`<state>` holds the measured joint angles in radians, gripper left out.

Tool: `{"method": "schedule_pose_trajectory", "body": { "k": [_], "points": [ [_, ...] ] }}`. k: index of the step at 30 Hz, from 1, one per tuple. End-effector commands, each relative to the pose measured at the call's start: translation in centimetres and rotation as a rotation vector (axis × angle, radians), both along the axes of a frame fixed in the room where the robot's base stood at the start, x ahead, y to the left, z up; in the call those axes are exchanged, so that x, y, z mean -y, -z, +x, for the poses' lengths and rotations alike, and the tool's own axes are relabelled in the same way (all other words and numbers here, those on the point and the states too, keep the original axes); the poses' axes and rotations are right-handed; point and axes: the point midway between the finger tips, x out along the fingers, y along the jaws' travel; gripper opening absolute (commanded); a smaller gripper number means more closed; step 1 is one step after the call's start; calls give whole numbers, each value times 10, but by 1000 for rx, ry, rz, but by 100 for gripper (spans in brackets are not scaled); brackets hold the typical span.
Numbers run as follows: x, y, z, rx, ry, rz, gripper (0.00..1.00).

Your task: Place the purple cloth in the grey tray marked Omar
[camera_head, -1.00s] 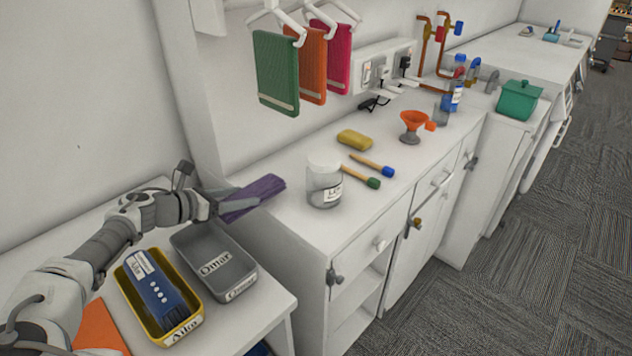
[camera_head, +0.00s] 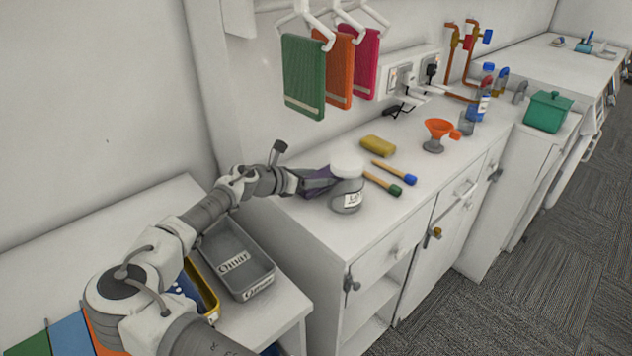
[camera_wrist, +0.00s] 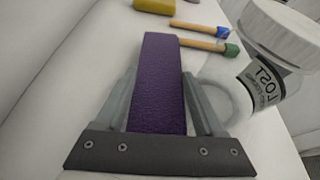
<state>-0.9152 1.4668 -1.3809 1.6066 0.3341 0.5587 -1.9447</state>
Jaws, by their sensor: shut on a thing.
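The purple cloth (camera_head: 318,180) is held in my gripper (camera_head: 304,181) over the left end of the white counter, close to the jar. In the wrist view the cloth (camera_wrist: 160,85) is a flat, folded strip between both fingers of my gripper (camera_wrist: 159,92), its far end pointing away. The grey tray marked Omar (camera_head: 226,241) stands on the lower table at the left, below and nearer than my gripper. It looks empty. Part of the cloth is hidden in the head view by the jar.
A white-lidded jar (camera_head: 347,190), labelled "LOST" in the wrist view (camera_wrist: 268,75), is right of the cloth; contact is unclear. A yellow tray (camera_head: 205,292) is partly behind my arm.

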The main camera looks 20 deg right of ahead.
Motion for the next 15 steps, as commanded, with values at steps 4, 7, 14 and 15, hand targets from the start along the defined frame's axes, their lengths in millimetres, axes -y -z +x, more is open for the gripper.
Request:
{"method": "schedule_pose_trajectory", "body": {
  "k": [4, 7, 14, 15],
  "points": [
    [0, 12, 0, -1, -1, -2, 16],
    [0, 12, 0, 1, -1, -1, 16],
    [0, 14, 0, -1, 0, 0, 16],
    [0, 14, 0, 0, 0, 0, 75]
  ]
}}
